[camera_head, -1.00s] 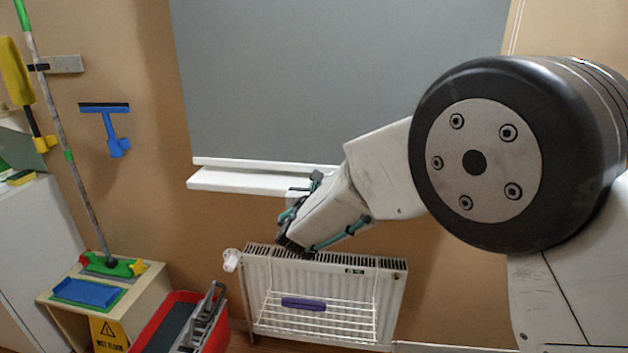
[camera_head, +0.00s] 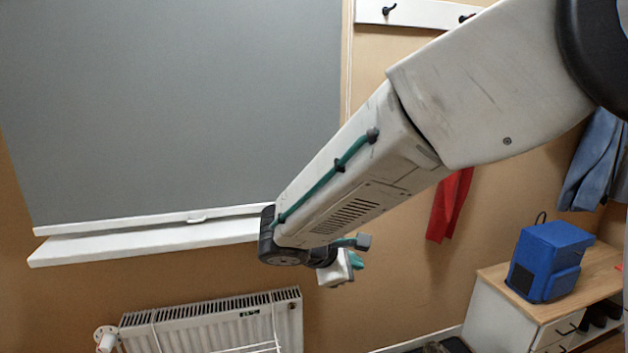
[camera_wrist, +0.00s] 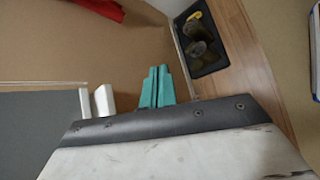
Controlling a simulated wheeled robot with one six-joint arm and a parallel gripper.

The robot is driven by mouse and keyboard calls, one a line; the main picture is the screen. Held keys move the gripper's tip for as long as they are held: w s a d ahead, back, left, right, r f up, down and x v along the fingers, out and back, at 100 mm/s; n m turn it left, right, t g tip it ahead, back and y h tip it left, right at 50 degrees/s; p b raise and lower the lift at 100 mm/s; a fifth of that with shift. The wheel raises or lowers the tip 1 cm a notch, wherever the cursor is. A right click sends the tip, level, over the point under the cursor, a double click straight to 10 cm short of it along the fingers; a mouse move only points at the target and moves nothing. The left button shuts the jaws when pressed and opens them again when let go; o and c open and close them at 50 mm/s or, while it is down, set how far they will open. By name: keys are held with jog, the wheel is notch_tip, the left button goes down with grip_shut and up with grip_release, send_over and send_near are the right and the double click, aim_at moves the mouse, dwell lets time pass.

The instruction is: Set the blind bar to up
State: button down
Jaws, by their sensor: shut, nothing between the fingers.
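The blind bar (camera_head: 130,222) is a white strip along the lower edge of the grey blind (camera_head: 170,100), with a small tab near its middle. It sits low, just above the white window sill (camera_head: 140,246). My arm hides the right end of the bar in the head view. My gripper (camera_head: 357,262) is right of the sill's visible end, apart from the bar. In the wrist view its teal fingers (camera_wrist: 157,88) are together and empty. The grey blind also shows at the left of the wrist view (camera_wrist: 40,120), beside two white strip ends.
A white radiator (camera_head: 220,320) stands below the sill. At right are a blue box (camera_head: 548,262) on a wooden-topped cabinet (camera_head: 490,305), a red cloth (camera_head: 448,205) and blue clothing (camera_head: 592,160) hanging. A dark tray with shoes (camera_wrist: 203,45) lies on the floor.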

jog(key=s+d+r+m+g+y, duration=0.1)
jog(key=s+d+m+g+y, duration=0.1)
jog(key=s+d+m, duration=0.3)
jog(key=s+d+r+m+g+y, duration=0.1)
jog(key=s+d+m, duration=0.4)
jog(key=s, duration=0.7)
jog(key=s+d+r+m+g+y, duration=0.1)
jog(key=s+d+m+g+y, duration=0.3)
jog(key=s, duration=0.4)
jog(key=shift+s+d+r+m, duration=0.4)
jog(key=shift+d+m, duration=0.3)
jog(key=shift+d, duration=0.35)
jog(key=c, duration=2.1)
grip_release()
jog(key=shift+s+d+r+m+t+y, duration=0.2)
jog(key=shift+s+d+r+m+t, duration=0.2)
jog(key=shift+d, duration=0.2)
jog(key=shift+s+d+r+m+t+y, duration=0.2)
jog(key=shift+s+d+r+m+t, duration=0.1)
jog(key=shift+s+d+r+m, duration=0.25)
jog(key=shift+c, duration=0.2)
jog(key=o, duration=0.6)
jog(key=shift+d, duration=0.2)
